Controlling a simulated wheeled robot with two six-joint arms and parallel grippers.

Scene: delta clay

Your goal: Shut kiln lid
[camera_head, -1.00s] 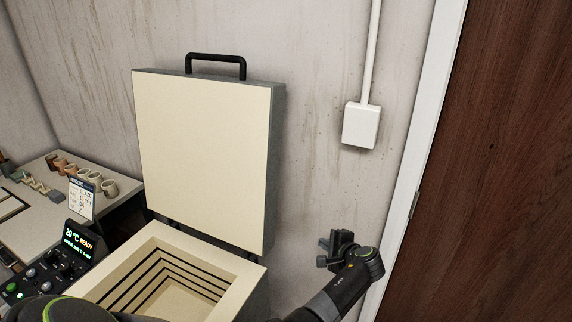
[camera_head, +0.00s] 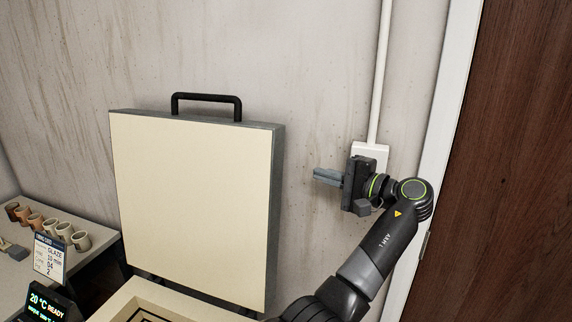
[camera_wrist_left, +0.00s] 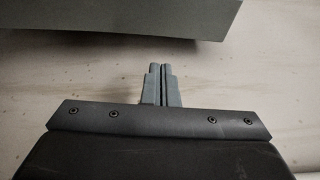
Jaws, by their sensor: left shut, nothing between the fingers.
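The kiln lid (camera_head: 190,205) stands upright and open, its cream inner face toward me and its grey side edge on the right. A black handle (camera_head: 206,97) sits on its top edge. The kiln body (camera_head: 165,300) shows only as a cream rim at the bottom; the rest is cut off. My left gripper (camera_head: 318,176) is shut and empty, right of the lid, at mid-height, pointing left and apart from it. In the left wrist view its fingers (camera_wrist_left: 161,72) are together, below a grey surface that looks like the lid (camera_wrist_left: 120,18). My right gripper is out of view.
A white wall box (camera_head: 370,152) with a conduit is behind my gripper. A door frame and brown door (camera_head: 510,150) stand at the right. A table with several cups (camera_head: 50,225), a sign (camera_head: 49,258) and the kiln controller (camera_head: 45,304) are at the lower left.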

